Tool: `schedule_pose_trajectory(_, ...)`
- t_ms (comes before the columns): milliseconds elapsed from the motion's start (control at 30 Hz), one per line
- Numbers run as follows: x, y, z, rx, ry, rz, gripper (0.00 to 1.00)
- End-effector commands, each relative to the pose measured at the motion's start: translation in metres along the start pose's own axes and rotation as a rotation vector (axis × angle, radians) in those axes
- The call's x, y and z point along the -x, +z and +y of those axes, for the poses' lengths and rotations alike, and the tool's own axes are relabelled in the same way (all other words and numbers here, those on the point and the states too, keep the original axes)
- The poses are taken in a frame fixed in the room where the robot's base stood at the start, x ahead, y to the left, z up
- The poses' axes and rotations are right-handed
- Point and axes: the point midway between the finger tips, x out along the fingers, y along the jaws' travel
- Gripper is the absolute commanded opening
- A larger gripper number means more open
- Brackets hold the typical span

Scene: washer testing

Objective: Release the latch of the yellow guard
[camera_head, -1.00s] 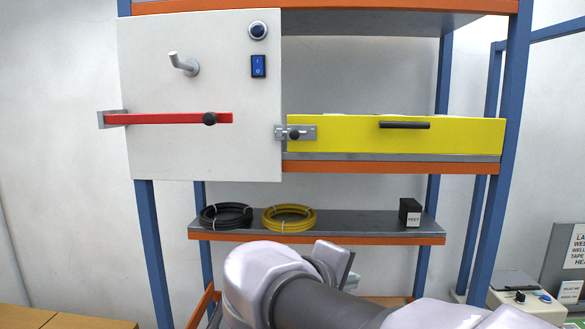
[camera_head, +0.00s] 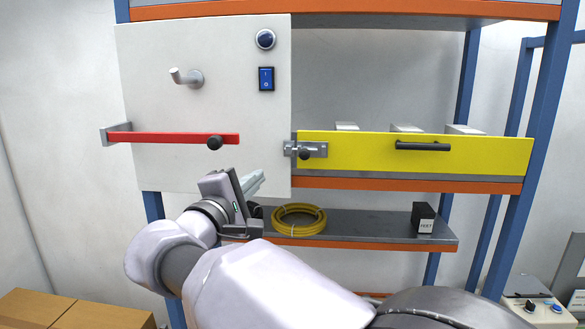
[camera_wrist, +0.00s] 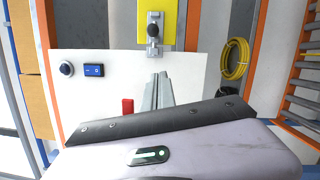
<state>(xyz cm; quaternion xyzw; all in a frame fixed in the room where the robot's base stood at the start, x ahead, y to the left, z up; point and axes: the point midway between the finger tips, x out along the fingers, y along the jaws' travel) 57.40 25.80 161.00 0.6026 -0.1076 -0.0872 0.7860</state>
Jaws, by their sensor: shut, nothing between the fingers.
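The yellow guard (camera_head: 465,155) is a long yellow panel on the shelf, with a black handle (camera_head: 423,146). Its latch (camera_head: 305,150) is a small metal bolt plate with a dark knob, bridging the guard's left end and the white panel's right edge. In the wrist view the latch (camera_wrist: 153,30) is at the top centre, above the fingertips. My gripper (camera_head: 258,180) is shut and empty. It is in front of the white panel, below and left of the latch and apart from it. The wrist view shows its fingers (camera_wrist: 160,82) together.
The white panel (camera_head: 150,80) carries a red bar (camera_head: 170,138) with a knob, a grey hook (camera_head: 185,77), a blue switch (camera_head: 266,78) and a round button (camera_head: 265,39). A yellow coil (camera_head: 299,219) and a black box (camera_head: 423,217) lie on the lower shelf.

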Motion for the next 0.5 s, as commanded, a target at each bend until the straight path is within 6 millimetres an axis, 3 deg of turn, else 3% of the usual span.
schedule_pose_trajectory(400, -0.090, 0.002, 0.002, 0.001, -0.002, -0.003, 0.00)
schedule_pose_trajectory(500, -0.091, 0.022, 0.002, 0.001, 0.000, -0.002, 0.00)
